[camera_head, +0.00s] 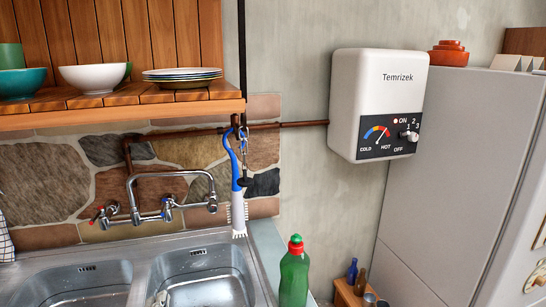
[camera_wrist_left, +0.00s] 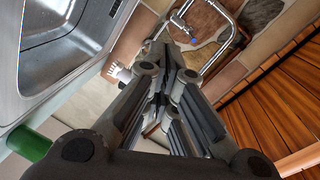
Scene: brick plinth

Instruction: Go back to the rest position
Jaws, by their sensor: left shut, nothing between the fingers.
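My left gripper (camera_wrist_left: 170,58) fills the middle of the left wrist view. Its dark fingers are together with nothing visible between them. It points toward the wall area beside the tap. I cannot make out the left gripper clearly in the head view. My right gripper is in neither view. A blue-handled brush with white bristles (camera_head: 238,216) hangs from a hook under the shelf in the head view. Its bristles also show left of the fingers in the left wrist view (camera_wrist_left: 121,73); I cannot tell the gap between them.
A wooden shelf (camera_head: 120,121) holding bowls and plates (camera_head: 182,76) juts out above the tap (camera_head: 160,212) and double sink (camera_head: 140,250). A green bottle (camera_head: 294,275) stands right of the sink. A white water heater (camera_head: 378,95) and a tall grey cabinet (camera_head: 445,160) are at right.

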